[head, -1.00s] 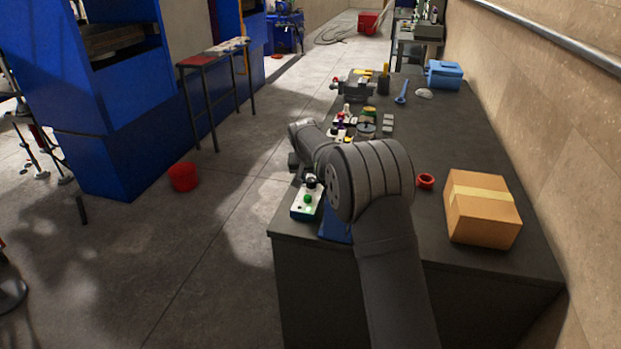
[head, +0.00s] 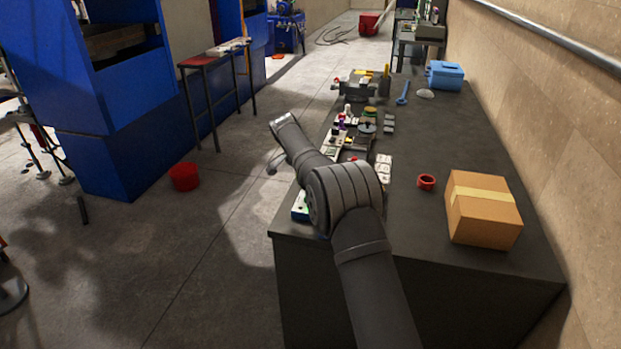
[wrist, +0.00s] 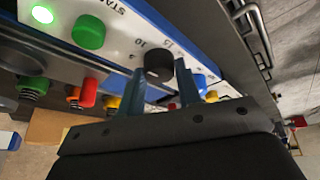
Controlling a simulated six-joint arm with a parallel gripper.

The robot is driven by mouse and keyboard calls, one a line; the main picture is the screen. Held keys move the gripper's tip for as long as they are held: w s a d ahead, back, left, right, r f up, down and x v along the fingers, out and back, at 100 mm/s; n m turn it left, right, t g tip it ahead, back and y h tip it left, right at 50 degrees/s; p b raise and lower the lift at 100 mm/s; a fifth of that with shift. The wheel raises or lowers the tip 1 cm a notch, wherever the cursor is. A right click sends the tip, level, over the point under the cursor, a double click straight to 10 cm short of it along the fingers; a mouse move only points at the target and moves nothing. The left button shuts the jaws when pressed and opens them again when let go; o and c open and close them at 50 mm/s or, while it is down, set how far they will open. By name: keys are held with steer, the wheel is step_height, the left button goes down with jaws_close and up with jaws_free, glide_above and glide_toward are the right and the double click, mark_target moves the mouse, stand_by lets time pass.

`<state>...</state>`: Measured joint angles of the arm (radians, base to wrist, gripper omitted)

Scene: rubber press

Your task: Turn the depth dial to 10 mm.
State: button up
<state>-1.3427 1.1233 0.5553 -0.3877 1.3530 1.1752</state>
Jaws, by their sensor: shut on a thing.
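In the wrist view a black round dial (wrist: 158,66) sits on a white panel (wrist: 121,45) with a blue edge. The printed numbers 10 and 15 show beside it; its pointer cannot be made out. My gripper (wrist: 160,74) has one blue finger on each side of the dial and is shut on it. A corner of the control box (head: 299,207) shows left of my arm, at the near left of the bench.
A green button (wrist: 89,31) and a lit green lamp (wrist: 42,14) are on the same panel. Red, orange and yellow knobs lie below it.

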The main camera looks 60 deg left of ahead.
steer(key=shift+a+m+h, duration=0.1)
steer(key=shift+m+h, duration=0.5)
steer(key=shift+m, duration=0.9)
steer(key=shift+f, duration=0.1)
steer(key=o, duration=1)
steer(key=shift+c, duration=0.2)
steer(key=v, duration=0.7)
steer(key=shift+r, duration=0.3)
